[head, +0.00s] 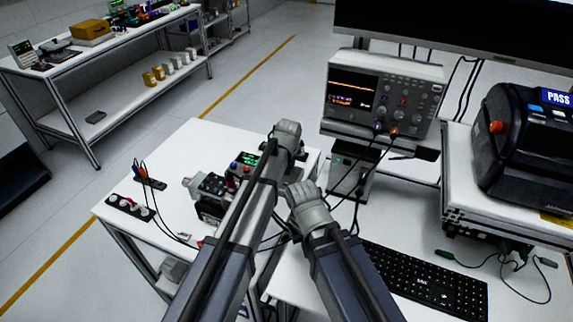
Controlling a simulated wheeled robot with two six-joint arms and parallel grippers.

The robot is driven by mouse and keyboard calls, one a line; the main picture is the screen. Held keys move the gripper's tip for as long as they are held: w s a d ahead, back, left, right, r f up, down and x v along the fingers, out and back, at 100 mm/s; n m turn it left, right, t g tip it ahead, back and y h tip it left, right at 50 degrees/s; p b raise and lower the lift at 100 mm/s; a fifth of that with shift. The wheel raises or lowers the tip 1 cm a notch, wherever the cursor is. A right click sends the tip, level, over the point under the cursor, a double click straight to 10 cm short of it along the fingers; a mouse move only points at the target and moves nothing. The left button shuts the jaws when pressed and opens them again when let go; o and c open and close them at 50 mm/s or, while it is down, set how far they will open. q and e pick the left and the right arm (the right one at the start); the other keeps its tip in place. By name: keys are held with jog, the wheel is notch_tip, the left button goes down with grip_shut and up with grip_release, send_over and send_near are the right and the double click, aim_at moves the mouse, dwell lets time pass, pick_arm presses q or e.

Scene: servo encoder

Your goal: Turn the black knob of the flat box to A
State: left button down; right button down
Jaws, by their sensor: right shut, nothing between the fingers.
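I cannot make out the black knob or its letters in the head view; my arms cover part of the bench. A small instrument box (240,166) with a green display and red and blue knobs sits partly behind my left arm. My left gripper (287,130) is beyond that box, to its right, and its fingers are not clear. My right gripper (301,194) is shut and empty, above the bench to the right of my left forearm. Its fingertips point away from me. I cannot tell whether either gripper touches anything.
A metal motor-like unit (208,188) and a black strip with round knobs (130,207) are on the left of the white bench (195,137). An oscilloscope (384,92), keyboard (425,278) and black printer (525,140) stand right. Loose cables cross the bench.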

pick_arm(q)
jog(key=shift+n, duration=0.7)
jog(key=shift+y, duration=0.3)
jog(key=c, duration=0.6)
grip_release()
jog(key=shift+r, duration=0.1)
pick_arm(e)
jog(key=shift+r, duration=0.15)
pick_arm(q)
jog(key=p+v, duration=0.7)
jog(key=shift+s+d+r, duration=0.1)
jog(key=shift+r, duration=0.2)
pick_arm(e)
notch_tip(320, 180, up, 7)
